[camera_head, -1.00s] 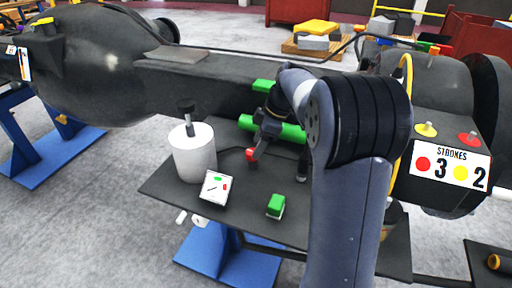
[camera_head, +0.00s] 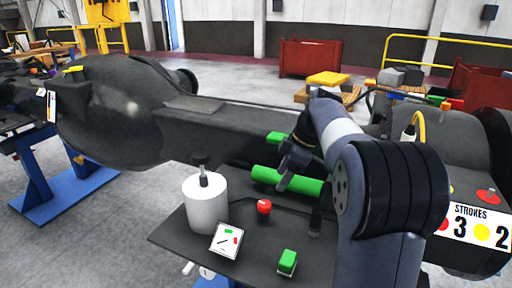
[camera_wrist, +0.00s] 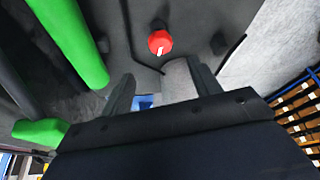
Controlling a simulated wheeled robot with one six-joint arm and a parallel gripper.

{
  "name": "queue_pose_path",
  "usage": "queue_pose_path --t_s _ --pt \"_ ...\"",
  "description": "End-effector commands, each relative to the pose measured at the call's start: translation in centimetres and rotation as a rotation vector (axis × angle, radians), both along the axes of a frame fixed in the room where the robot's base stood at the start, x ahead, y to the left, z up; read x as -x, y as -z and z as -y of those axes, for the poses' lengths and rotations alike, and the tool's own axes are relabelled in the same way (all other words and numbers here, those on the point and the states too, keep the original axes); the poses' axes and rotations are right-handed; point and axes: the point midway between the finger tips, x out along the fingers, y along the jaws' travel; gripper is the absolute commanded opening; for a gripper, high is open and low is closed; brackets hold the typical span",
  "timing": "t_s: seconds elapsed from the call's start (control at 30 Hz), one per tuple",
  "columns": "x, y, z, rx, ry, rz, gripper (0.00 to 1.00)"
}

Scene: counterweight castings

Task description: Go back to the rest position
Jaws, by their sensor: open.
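My gripper (camera_wrist: 163,90) is open and empty in the wrist view, its two fingers apart with floor and part of the grey surface showing between them. In the head view my gripper (camera_head: 298,170) is beside the green cylinder (camera_head: 288,181), with its tips partly hidden by the arm. A red knob (camera_head: 264,207) with a white mark stands on the dark plate (camera_head: 190,237), below and left of the gripper. The red knob also shows in the wrist view (camera_wrist: 160,42), beyond the fingertips and apart from them.
A large dark casting (camera_head: 110,112) lies behind. A strokes sign (camera_head: 478,226) is at right.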

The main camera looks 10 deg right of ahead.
Motion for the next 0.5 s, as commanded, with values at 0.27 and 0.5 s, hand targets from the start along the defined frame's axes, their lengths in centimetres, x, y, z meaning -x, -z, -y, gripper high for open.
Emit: queue_pose_path --t_s 0.27,0.5 --pt "-0.4 4.3 -1.7 -0.002 -0.003 -0.006 0.59" --pt "-0.9 8.0 -3.2 0.000 -0.002 -0.005 0.59"
